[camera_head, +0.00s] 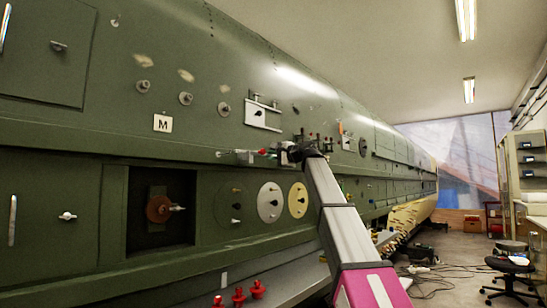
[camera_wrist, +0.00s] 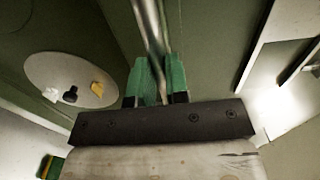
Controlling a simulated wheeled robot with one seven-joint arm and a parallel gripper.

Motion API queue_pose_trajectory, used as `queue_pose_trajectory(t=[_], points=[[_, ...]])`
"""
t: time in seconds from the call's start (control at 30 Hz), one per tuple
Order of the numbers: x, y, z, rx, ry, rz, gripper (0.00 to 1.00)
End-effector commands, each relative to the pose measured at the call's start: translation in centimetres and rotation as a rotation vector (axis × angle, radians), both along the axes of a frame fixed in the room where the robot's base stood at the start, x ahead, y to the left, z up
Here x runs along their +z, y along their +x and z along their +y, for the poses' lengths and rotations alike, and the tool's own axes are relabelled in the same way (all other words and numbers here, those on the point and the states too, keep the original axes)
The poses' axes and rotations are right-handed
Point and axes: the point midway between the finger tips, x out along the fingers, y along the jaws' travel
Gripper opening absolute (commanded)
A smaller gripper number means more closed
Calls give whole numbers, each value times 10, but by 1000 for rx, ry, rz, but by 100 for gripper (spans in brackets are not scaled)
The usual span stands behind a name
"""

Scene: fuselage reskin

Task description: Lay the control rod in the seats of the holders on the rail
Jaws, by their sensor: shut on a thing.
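The control rod (camera_wrist: 148,22) is a grey metal bar in the wrist view. It runs from the top edge down between the green finger pads of my gripper (camera_wrist: 158,82). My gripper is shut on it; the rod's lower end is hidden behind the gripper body. In the head view my gripper (camera_head: 291,153) is at the end of the arm, close to the green fuselage side. Small fittings, one with a red part (camera_head: 262,152), stick out left of it. I cannot tell which fittings are the holders on the rail, nor whether the rod touches a seat.
A round pale plate (camera_wrist: 72,80) with small knobs is at left in the wrist view. On the fuselage are an open dark bay (camera_head: 160,212), round covers (camera_head: 270,202) and a white bracket plate (camera_head: 263,113). Cables and a stool (camera_head: 510,265) are on the floor at right.

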Motion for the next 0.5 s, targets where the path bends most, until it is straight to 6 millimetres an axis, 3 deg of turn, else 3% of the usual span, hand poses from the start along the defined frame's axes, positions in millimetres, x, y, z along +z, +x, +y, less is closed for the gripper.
queue_pose_trajectory(t=[0.5], points=[[-9,0,0,0,1,-1,0]])
